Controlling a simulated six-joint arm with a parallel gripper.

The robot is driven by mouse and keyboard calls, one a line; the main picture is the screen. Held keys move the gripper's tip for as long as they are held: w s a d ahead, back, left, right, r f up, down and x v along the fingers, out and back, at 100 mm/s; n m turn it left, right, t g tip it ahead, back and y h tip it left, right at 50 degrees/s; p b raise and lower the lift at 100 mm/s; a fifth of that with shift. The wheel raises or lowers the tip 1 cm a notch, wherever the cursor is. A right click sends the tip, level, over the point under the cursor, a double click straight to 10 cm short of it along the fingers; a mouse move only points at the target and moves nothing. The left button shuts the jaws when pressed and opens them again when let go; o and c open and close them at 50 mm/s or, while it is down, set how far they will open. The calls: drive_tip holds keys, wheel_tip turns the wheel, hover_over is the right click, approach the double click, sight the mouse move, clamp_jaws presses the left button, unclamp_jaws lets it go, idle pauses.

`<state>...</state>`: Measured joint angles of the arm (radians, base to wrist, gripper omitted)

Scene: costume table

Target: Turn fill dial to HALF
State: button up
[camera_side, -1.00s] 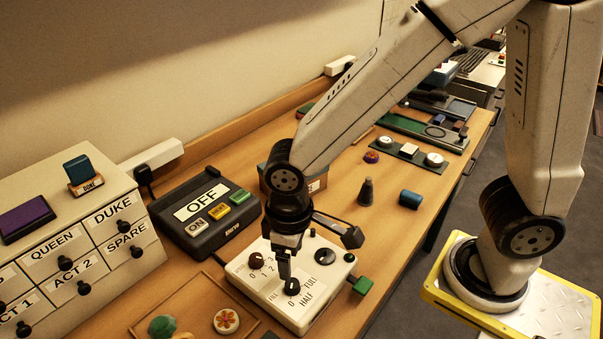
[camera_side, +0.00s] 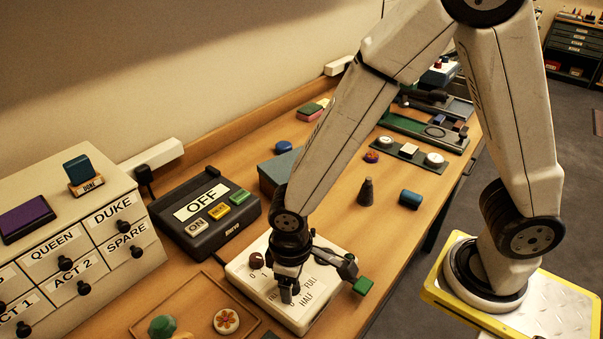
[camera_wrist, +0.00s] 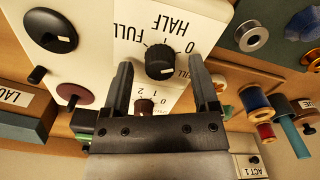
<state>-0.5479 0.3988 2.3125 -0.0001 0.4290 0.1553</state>
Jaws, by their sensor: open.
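The fill dial (camera_wrist: 159,61) is a round black knob with a pale mark on its lower side in the wrist view. FULL, HALF and 0 are printed around it on the white control box (camera_side: 241,266); I cannot tell its exact setting. In the side view my gripper hides the dial. My gripper (camera_side: 288,297) points down over the box at the dial's place. In the wrist view my gripper (camera_wrist: 161,62) is open, with one finger on each side of the dial and visible gaps. Whether the fingers reach down around it is unclear.
A smaller brown dial (camera_wrist: 146,106) sits on the same box, close to my fingers. The OFF console (camera_side: 204,215) stands behind left, and a wooden tray (camera_side: 147,322) lies in front left.

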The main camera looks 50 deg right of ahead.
drive_tip(key=shift+f, duration=0.15)
clamp_jaws()
drive_tip(key=shift+n, duration=0.3)
drive_tip(key=n, duration=1.1)
idle(0.5)
idle(0.5)
unclamp_jaws()
